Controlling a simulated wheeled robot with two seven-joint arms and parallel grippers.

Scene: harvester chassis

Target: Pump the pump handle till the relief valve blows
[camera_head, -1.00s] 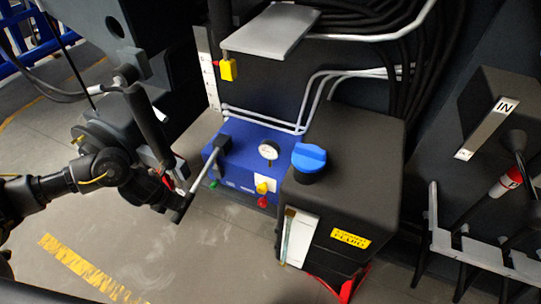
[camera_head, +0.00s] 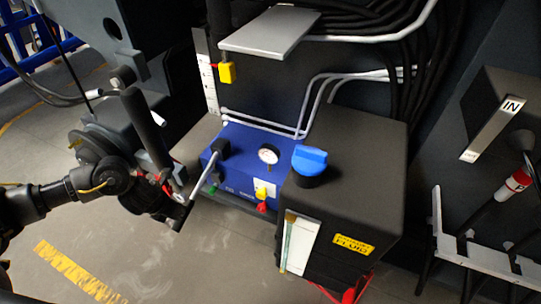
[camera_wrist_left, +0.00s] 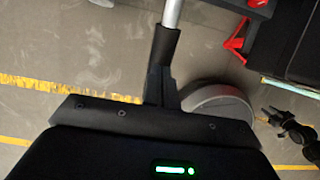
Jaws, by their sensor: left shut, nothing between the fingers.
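The blue pump unit (camera_head: 240,165) stands on the floor at the middle, with a round white gauge (camera_head: 268,155) on top. The pump handle (camera_head: 203,178) is a silver rod slanting down and left from a black pivot on it, with a black grip at its lower end. My left gripper (camera_head: 176,196) is at that grip, shut with nothing between its fingers. The left wrist view shows the handle (camera_wrist_left: 172,14) with its black sleeve just ahead of the fingers (camera_wrist_left: 161,88); I cannot tell whether they touch. I cannot identify the relief valve.
A black tank (camera_head: 355,160) with a blue cap (camera_head: 309,159) stands right of the pump. A grey plate (camera_head: 270,30) juts out above. A grey rack (camera_head: 480,255) is at the far right. The floor at front left is clear, with a yellow stripe (camera_head: 75,268).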

